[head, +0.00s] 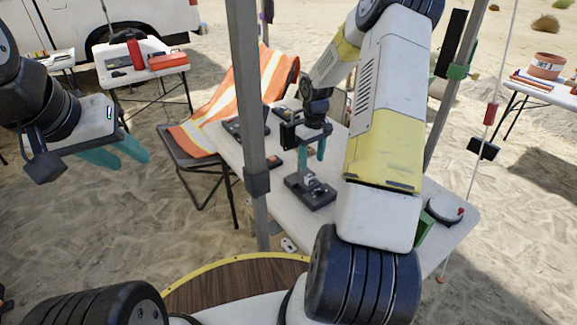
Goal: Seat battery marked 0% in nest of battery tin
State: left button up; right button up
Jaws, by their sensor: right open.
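A dark grey block-like holder (318,201) sits on the white table in the middle of the head view, with a small pale piece (308,181) on it. It may be the battery tin; no marking is readable. My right gripper (311,160) points down just above this holder, its teal fingers apart, with no held object clearly visible. Whether the fingers touch the pale piece cannot be told. My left gripper (134,160) hangs at the left, away from the table, open and empty. No battery marked 0% can be made out.
The white table (455,240) also bears a dark tray (232,127) at its left and a round device (444,211) at its right. A grey post (248,110) stands before the table. A chair with an orange vest (235,95) is left of it.

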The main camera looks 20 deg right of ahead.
aim_at(310, 176)
notch_tip(310, 176, down, 8)
jog(key=shift+s+a+f, duration=0.1)
grip_shut()
dwell(0.5)
